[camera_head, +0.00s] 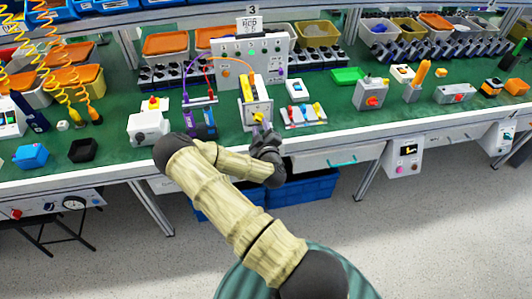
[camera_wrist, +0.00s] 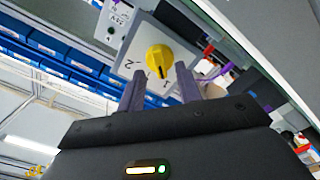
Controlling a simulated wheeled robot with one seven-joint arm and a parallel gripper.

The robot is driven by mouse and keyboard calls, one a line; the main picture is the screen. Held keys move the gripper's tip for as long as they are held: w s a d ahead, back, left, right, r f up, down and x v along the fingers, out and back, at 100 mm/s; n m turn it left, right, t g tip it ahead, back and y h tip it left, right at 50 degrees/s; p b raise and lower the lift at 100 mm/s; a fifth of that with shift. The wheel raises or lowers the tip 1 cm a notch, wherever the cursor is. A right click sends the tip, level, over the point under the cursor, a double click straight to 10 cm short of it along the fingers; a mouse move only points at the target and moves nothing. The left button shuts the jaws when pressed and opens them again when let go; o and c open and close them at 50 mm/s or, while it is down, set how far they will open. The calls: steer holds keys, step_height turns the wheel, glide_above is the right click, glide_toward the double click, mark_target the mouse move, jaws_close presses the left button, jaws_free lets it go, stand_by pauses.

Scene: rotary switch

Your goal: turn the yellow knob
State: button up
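The yellow knob (camera_wrist: 159,60) is round with a raised grip and a dark pointer mark. It sits on a pale switch plate (camera_wrist: 134,66) printed with numerals, in the upper middle of the wrist view. In the head view the yellow knob (camera_head: 258,117) is small, low on the front of a white and yellow box (camera_head: 258,108) on the bench. My gripper (camera_wrist: 158,84) is open, with its two dark fingers apart and the knob beyond and between their tips. I see no contact. In the head view my gripper (camera_head: 264,142) is just in front of the box, its fingers hard to make out.
The green bench (camera_head: 340,108) holds a white panel (camera_head: 250,62) behind the box and a strip with coloured levers (camera_head: 304,115) to its right. A box with a red knob (camera_head: 371,95) stands farther right. Blue bins (camera_head: 305,188) sit below the bench edge.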

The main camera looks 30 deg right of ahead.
steer(key=p+v, duration=0.2)
steer(key=v, duration=1.3)
steer(key=shift+a, duration=0.25)
steer(key=shift+s+r, duration=0.1)
